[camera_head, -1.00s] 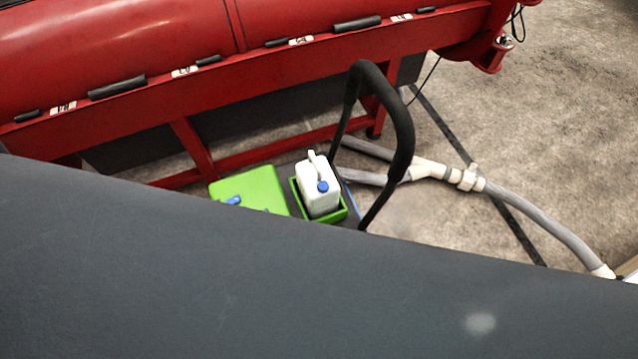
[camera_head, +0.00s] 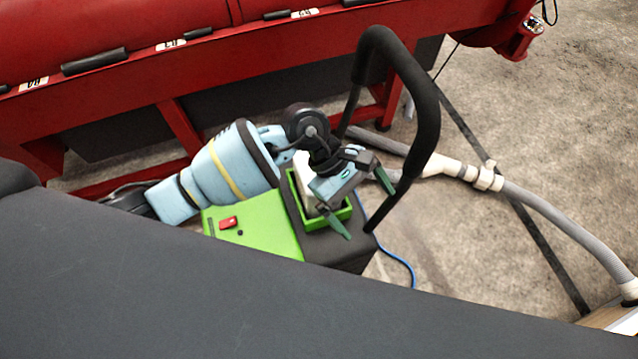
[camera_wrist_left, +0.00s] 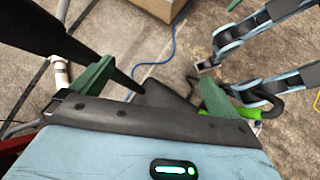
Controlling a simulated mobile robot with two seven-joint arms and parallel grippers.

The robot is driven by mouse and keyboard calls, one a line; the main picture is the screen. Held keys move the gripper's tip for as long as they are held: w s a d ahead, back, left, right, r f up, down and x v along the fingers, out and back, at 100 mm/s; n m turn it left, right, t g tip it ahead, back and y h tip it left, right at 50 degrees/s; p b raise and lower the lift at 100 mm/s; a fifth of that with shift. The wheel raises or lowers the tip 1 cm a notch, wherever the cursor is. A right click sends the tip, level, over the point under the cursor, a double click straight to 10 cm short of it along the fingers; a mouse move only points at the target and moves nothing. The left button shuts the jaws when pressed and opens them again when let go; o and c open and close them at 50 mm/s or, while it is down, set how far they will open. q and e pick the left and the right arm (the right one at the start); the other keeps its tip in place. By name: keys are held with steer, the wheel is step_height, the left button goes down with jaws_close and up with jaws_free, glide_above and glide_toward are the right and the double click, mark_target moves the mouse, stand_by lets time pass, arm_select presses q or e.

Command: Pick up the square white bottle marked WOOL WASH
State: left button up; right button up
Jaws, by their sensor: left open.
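The white square bottle (camera_head: 305,182) stands in a small green tray (camera_head: 347,213). Only a strip of its side shows in the head view; my left wrist and gripper hide its handle and cap, and no lettering can be read. My left gripper (camera_head: 361,204) is open over the right side of the tray, its dark green fingers spread. From this angle I cannot tell whether it touches the bottle. In the left wrist view, the open fingers (camera_wrist_left: 156,74) show nothing gripped between them, and I cannot make out the bottle. My right gripper is not in view.
A green case (camera_head: 262,232) with a red piece on top lies left of the tray. A black hoop handle (camera_head: 424,100) rises just right of my gripper. A red machine (camera_head: 110,30) stands behind. Grey hose (camera_head: 550,212) crosses the floor at right.

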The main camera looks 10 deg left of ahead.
arm_select(q)
steer(key=w+a+f+m+t+y+b, duration=0.1)
steer(key=w+a+m+y, duration=0.25)
steer(key=w+a, duration=0.25)
steer(key=r+t+y, duration=0.2)
steer(key=y, duration=0.2)
glide_above(303, 173)
steer(key=w+d, duration=0.2)
steer(key=d, duration=0.1)
steer(key=shift+w+f+m+b, duration=0.15)
steer(key=shift+m+b, duration=0.1)
steer(key=shift+b, duration=0.2)
steer(key=shift+w+a+r+y, duration=0.2)
steer(key=shift+a+y, duration=0.1)
steer(key=shift+y, duration=0.05)
steer(key=shift+d+f, duration=0.1)
steer(key=shift+f, duration=1.25)
steer(key=shift+s+d+f, duration=0.15)
steer(key=shift+f, duration=2.4)
steer(key=shift+c, duration=0.4)
steer(key=c, duration=1.7)
steer(key=shift+r, duration=0.15)
steer(key=shift+c, duration=0.8)
